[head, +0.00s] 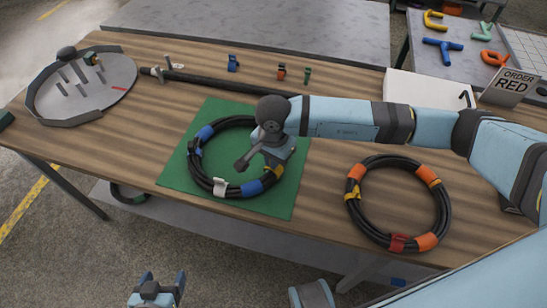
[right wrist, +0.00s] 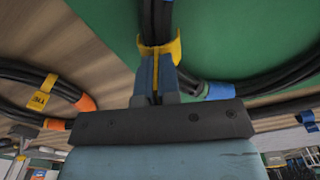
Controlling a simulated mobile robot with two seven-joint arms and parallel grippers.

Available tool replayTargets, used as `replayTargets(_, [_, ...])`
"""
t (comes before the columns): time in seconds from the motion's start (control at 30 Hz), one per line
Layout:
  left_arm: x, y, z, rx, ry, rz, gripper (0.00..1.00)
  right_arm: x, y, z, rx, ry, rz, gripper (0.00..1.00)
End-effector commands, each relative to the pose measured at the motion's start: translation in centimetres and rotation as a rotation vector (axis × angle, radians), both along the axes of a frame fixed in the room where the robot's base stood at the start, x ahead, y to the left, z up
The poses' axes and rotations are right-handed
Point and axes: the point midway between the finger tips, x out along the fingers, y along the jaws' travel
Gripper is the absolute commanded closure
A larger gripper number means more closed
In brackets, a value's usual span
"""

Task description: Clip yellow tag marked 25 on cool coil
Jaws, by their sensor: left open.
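The coil with blue bands, the cool coil (head: 206,172), lies on the green mat (head: 178,170). A white tag (head: 221,187) is on its front side. My right gripper (head: 272,160) is over the coil's right side. In the right wrist view its fingers (right wrist: 156,78) are close together on a yellow tag (right wrist: 160,48), which sits around the black hose. This yellow tag also shows beside the gripper in the head view (head: 278,170). Its number cannot be read. My left gripper (head: 164,280) is open and empty, in front of the table.
A second coil (head: 350,212) with orange bands and yellow and red tags lies at right. A round tray (head: 110,90) with pegs is at left. A black rod (head: 230,82) and small clips (head: 282,72) lie behind. An ORDER RED sign (head: 510,86) stands back right.

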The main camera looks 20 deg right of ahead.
Motion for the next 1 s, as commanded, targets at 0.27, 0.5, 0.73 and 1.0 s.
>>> replayTargets(0.27, [-0.1,0.1,-0.2,0.002,0.004,0.001,0.22,0.0,0.0,0.0,0.0,0.0,0.0,1.0])
replayTargets(0.5, [0.0,0.0,-0.4,0.001,0.002,0.001,0.22,0.0,0.0,-0.3,0.0,0.0,0.0,1.0])
replayTargets(0.73, [0.0,0.0,-0.6,0.0,0.001,0.0,0.22,0.0,0.0,-0.7,0.0,0.0,0.0,1.0])
replayTargets(1.0, [0.0,0.0,-1.0,0.0,0.001,0.0,0.22,0.0,0.0,-1.1,0.0,0.0,0.0,1.0])
